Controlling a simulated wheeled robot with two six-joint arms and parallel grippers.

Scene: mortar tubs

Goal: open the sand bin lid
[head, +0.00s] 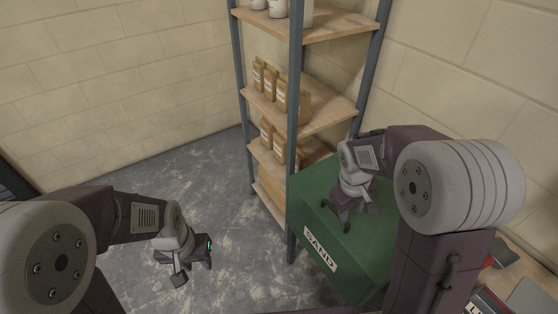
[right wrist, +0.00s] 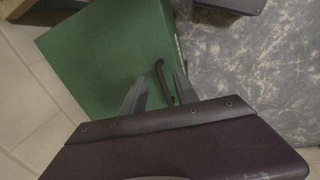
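The green sand bin (head: 325,262) stands at the right with a white SAND label (head: 320,249) on its front; its lid (head: 309,192) looks shut. My right gripper (head: 336,216) is over the lid near its front edge, pointing down. In the right wrist view the two fingers (right wrist: 160,92) are apart, with a dark bar handle (right wrist: 161,82) between them and the green lid (right wrist: 95,62) beyond. I cannot tell whether the fingers touch the handle. My left gripper (head: 193,274) hangs over bare floor left of the bin, fingers apart and empty.
A shelf rack (head: 295,80) with grey posts and brown packages (head: 281,92) stands behind the bin. A block wall (head: 460,80) is close on the right. A bench (head: 525,268) with several items is at the lower right. The floor (head: 215,205) at the left is clear.

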